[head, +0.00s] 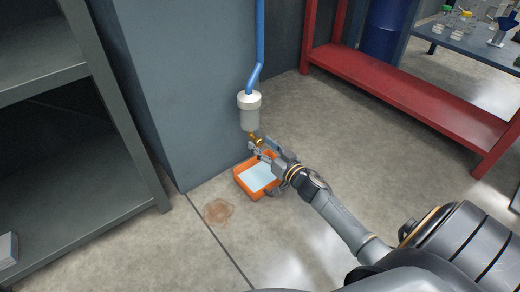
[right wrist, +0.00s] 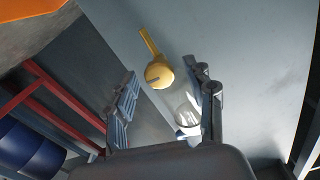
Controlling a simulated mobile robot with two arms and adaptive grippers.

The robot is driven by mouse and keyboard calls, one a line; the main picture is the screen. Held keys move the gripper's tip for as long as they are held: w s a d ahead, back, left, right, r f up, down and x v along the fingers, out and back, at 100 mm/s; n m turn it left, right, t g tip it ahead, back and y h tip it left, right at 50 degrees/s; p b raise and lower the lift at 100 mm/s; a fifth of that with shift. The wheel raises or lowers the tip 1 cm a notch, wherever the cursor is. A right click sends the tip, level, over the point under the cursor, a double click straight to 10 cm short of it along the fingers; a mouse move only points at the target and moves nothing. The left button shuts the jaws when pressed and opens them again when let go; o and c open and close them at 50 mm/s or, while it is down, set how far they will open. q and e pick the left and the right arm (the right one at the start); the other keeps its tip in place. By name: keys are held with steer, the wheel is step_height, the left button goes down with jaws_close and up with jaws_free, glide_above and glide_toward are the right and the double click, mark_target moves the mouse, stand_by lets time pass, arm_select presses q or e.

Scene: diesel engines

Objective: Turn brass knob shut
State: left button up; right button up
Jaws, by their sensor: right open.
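The brass knob (head: 255,138) is at the bottom of a clear filter bowl (head: 249,118) with a white cap, under a blue pipe. My right gripper (head: 261,148) is open, close to the knob. In the right wrist view the knob appears between the open fingertips (right wrist: 161,70), with space visible on both sides. I cannot tell whether they touch it. My left gripper is not in view.
An orange tray (head: 239,182) with pale liquid stands on the floor below. A brown stain (head: 218,212) is beside it. A grey wall block (head: 185,90) is behind the pipe. A grey shelf (head: 84,170) is left, a red rack (head: 420,95) right. The floor between is open.

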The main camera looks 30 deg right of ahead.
steer(key=shift+w, duration=0.75)
jaws_close()
